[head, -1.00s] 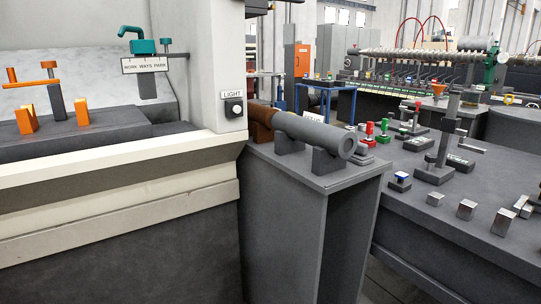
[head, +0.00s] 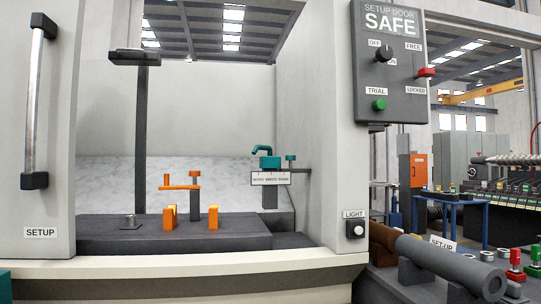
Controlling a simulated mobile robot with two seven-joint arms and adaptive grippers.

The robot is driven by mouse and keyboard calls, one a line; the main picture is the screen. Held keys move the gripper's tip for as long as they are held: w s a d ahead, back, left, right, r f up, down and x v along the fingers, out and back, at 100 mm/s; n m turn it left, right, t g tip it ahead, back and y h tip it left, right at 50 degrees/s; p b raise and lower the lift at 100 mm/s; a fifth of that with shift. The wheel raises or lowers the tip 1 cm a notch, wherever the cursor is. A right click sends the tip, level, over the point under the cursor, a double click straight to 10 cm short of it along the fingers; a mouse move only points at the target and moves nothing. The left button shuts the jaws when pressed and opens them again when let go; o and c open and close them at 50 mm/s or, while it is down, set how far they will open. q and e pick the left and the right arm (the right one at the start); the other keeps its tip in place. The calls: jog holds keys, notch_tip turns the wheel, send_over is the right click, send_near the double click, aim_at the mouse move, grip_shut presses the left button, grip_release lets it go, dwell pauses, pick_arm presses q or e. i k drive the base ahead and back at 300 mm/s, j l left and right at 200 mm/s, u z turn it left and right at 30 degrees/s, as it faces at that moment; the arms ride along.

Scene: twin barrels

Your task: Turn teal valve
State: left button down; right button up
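The teal valve (head: 269,162) stands inside the machine opening, on its right side. It has a teal body with a hooked teal handle or spout (head: 262,149) on top, bending to the left. A small teal knob (head: 291,158) on a stem stands just right of it. A white label plate (head: 270,178) with dark lettering, too small to read surely, sits below the body, in front of a dark post (head: 269,196). Neither of my grippers shows in the head view. A small teal patch at the lower left edge cannot be made out.
An orange lever (head: 180,187) and orange blocks (head: 213,217) stand on the dark bed left of the valve. The opening's front sill (head: 200,264), right pillar (head: 345,100) and left door handle (head: 35,100) frame it. A control panel (head: 388,60) hangs upper right.

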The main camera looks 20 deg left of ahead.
aim_at(290, 158)
jog(key=i+j+z, duration=0.4)
jog(key=j, duration=0.25)
jog(key=i+j+z, duration=0.2)
jog(key=i+j, duration=0.1)
jog(key=j, duration=0.1)
